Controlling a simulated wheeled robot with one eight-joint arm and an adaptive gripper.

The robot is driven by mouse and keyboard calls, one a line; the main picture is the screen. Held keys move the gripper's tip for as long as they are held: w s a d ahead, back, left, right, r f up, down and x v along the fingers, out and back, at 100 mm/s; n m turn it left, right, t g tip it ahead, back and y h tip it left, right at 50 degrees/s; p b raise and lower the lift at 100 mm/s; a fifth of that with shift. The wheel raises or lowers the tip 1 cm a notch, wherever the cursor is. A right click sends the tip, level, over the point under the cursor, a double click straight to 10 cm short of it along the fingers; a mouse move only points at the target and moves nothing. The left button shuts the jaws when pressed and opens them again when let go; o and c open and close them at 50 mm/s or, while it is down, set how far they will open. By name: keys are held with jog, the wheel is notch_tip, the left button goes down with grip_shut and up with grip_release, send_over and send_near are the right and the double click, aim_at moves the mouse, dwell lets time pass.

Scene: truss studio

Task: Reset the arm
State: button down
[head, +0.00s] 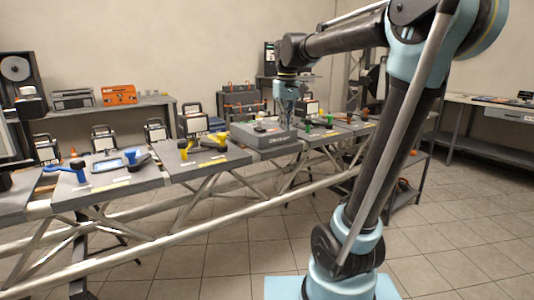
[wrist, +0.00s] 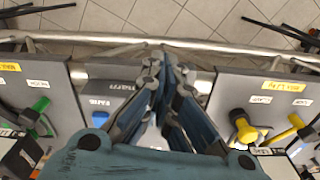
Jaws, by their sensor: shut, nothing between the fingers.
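My gripper (head: 288,116) hangs from the arm and points down, above the raised grey box (head: 262,142) on the truss bench. In the wrist view my gripper (wrist: 160,62) shows its two fingers together at the tips, with nothing held. The lettered grey box (wrist: 105,100) lies under and beside the fingers there. The gap between fingertips and box is hard to judge. The arm reaches up from its base at the right, bends at the top and stretches left.
A grey board with yellow-handled tools (head: 214,140) lies left of the box. Green-handled tools (head: 307,127) lie to the right. Blue-handled tools (head: 70,168) sit on a farther-left board. An orange case (head: 119,95) stands on the rear shelf. The tiled floor in front is clear.

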jog(key=s+d+f+m, duration=0.1)
jog(key=s+d+f, duration=0.3)
jog(key=s+f, duration=0.3)
jog(key=s+d+f+m+t, duration=0.1)
jog(key=s+d+f, duration=0.3)
jog(key=s+f, duration=0.4)
jog(key=s+d+f+m, duration=0.2)
jog(key=s+d+f, duration=0.2)
jog(key=s+f, duration=0.4)
notch_tip(320, 180, down, 3)
jog(key=shift+s+d+r+m+t, duration=0.2)
jog(key=shift+d+m+t, duration=0.1)
jog(key=shift+d+m, duration=0.1)
